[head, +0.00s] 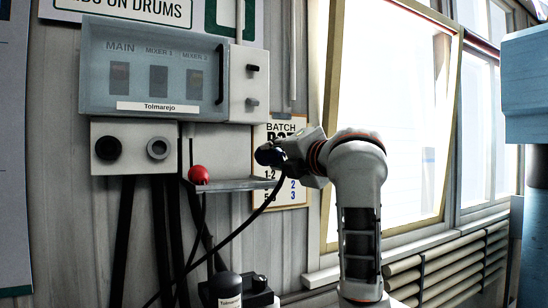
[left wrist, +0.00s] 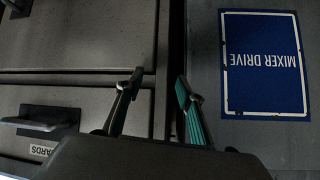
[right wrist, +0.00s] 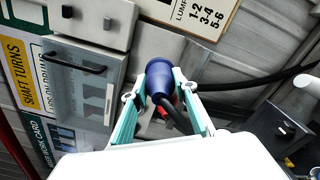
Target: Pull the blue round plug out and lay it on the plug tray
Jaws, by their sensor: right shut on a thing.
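The blue round plug (right wrist: 158,78) is held between the fingers of my right gripper (right wrist: 159,98) in the right wrist view. In the head view my right gripper (head: 283,153) is right of the shelf and a little above it; the plug (head: 267,155) looks dark there, and a black cable trails down from it. The plug is apart from the sockets. The plug tray, seemingly the grey shelf (head: 238,184), holds a red round thing (head: 198,175) at its left end. My left gripper (left wrist: 158,85) is open and empty in the left wrist view.
A socket box carries a dark round fitting (head: 108,148) and a grey ring socket (head: 157,148). Above it hangs a switch panel (head: 150,75) with a clear cover. A window is at right. Drawers and a blue MIXER DRIVE sign (left wrist: 264,62) face my left gripper.

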